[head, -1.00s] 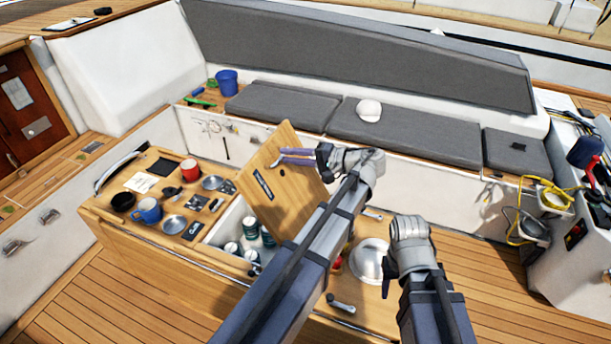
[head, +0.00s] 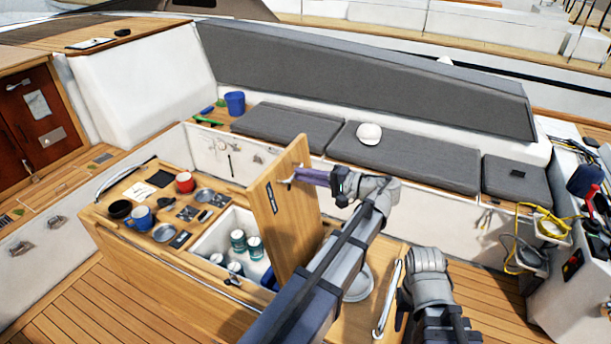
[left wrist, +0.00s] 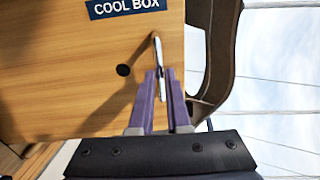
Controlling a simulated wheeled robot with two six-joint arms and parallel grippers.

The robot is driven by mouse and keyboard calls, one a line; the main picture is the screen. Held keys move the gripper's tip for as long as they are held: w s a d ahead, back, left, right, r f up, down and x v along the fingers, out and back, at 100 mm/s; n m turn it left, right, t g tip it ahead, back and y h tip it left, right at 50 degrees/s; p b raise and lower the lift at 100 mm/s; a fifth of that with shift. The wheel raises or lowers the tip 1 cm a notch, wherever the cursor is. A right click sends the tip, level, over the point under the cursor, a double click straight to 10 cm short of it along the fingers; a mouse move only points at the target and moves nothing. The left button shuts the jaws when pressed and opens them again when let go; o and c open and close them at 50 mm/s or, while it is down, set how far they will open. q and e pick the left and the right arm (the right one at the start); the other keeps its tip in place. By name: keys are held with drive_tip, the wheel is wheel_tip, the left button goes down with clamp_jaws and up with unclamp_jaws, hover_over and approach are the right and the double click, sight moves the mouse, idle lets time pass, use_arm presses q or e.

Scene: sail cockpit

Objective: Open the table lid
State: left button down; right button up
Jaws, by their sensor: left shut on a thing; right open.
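The wooden cool box lid (head: 285,215) stands nearly upright, raised from the table (head: 180,255); in the left wrist view its face (left wrist: 70,75) carries a "COOL BOX" label. My left gripper (head: 300,177) is shut on the lid's metal handle, near the lid's upper part. The left wrist view shows the purple fingers (left wrist: 160,82) on either side of the slim handle (left wrist: 157,50). The white-lined compartment (head: 208,240) is uncovered, with several cans (head: 238,241) inside. My right gripper (head: 404,304) is low at the table's right end; its fingers are mostly hidden.
Blue mug (head: 140,217), red mug (head: 185,182), bowls and cutlery stand on the table's left part. A round metal dish (head: 357,287) is partly behind my left arm. A metal rail (head: 387,300) runs at the right end. Cushioned bench (head: 400,150) lies behind.

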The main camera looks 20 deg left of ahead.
use_arm(q)
drive_tip(key=shift+w+r, duration=0.2)
drive_tip(key=shift+r, duration=0.2)
drive_tip(key=c, duration=1)
unclamp_jaws()
drive_tip(key=shift+s+d, duration=0.15)
drive_tip(key=shift+o, duration=0.5)
drive_tip(key=d, duration=0.7)
drive_tip(key=shift+s+d+r, duration=0.15)
drive_tip(key=shift+d+r, duration=0.15)
drive_tip(key=shift+d, duration=0.05)
